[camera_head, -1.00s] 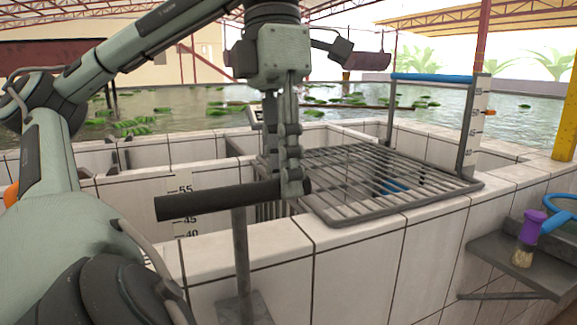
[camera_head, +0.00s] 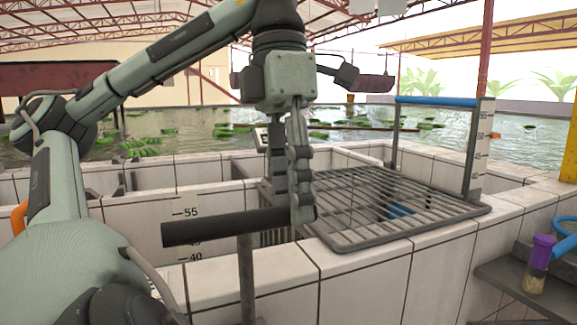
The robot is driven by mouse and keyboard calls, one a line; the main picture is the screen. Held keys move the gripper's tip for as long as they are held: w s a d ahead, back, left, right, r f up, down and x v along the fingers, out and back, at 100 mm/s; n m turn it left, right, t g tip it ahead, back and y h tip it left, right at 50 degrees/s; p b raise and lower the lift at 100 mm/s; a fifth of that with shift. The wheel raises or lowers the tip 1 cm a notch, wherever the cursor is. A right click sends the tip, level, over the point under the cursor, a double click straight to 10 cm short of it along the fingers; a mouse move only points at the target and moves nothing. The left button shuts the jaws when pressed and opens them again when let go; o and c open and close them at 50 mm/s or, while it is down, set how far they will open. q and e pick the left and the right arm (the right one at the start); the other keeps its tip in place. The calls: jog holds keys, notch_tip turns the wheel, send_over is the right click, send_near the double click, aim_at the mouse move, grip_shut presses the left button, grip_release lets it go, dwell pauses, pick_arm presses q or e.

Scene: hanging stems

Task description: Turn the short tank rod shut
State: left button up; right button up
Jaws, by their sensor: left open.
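The short tank rod in the camera_head view has a dark horizontal bar (camera_head: 215,228) on top of a grey upright post (camera_head: 246,275), in front of the tiled tank wall. My left gripper (camera_head: 296,208) points down at the bar's right end. Its fingers hang beside and over that end; one finger overlaps it in the picture. The jaws are apart, and I cannot tell whether a finger touches the bar. My right gripper does not show.
A metal grate (camera_head: 375,205) with a blue-topped frame (camera_head: 436,101) lies on the tank edge just right of the gripper. A grey shelf (camera_head: 510,283) with a purple-handled brush (camera_head: 540,262) juts out at the right. Water with green leaves lies behind.

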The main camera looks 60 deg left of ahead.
pick_arm(q)
notch_tip(320, 180, up, 11)
jog(key=a, duration=0.2)
jog(key=shift+w+r, duration=0.2)
dwell(0.6)
